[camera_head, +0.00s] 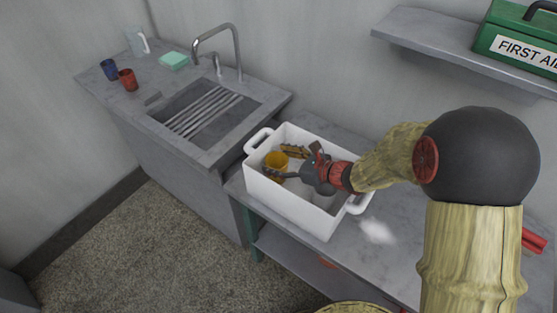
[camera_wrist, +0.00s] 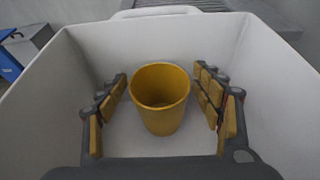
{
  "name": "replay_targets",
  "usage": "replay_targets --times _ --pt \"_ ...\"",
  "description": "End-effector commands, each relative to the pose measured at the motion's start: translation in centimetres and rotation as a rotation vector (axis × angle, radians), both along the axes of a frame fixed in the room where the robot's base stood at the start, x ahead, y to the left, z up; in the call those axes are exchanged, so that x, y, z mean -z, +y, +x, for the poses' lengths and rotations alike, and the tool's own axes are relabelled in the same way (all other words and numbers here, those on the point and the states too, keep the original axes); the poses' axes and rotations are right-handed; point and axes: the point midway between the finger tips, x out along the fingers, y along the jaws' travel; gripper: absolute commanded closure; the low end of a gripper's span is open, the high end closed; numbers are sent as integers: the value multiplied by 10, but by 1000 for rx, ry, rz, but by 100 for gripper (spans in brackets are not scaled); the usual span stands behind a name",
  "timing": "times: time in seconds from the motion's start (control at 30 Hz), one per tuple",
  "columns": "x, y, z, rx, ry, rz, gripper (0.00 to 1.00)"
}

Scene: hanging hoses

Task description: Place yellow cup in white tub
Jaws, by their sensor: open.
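The yellow cup (camera_head: 276,165) is inside the white tub (camera_head: 283,201), near its left end in the head view. In the wrist view the yellow cup (camera_wrist: 160,99) stands upright on the floor of the white tub (camera_wrist: 285,115), its open top facing up. My gripper (camera_head: 281,162) reaches down into the tub from the right. In the wrist view my gripper (camera_wrist: 162,104) is open, with one finger on each side of the cup and a visible gap on both sides. The cup's base is partly hidden in the head view.
The tub stands on a grey table (camera_head: 375,235) beside a sink (camera_head: 208,108) with a faucet (camera_head: 237,50). A blue cup (camera_head: 109,69), a red cup (camera_head: 128,80), a pale mug (camera_head: 137,41) and a green sponge (camera_head: 174,60) sit on the counter. A shelf (camera_head: 425,36) holds a first aid box (camera_head: 517,42).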

Motion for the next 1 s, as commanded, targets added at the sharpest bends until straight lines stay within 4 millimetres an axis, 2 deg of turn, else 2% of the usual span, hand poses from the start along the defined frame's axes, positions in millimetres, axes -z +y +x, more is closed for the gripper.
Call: replay_targets --times 0.07,0.23,0.4,0.63,1.0 --pt "6 0 -4 0 14 1 33" --pt "-11 0 -4 1 12 0 33" --pt "-24 -27 -21 5 8 1 33" --pt "-36 -49 -39 3 6 1 33" --pt "-38 -55 -44 1 5 0 33"
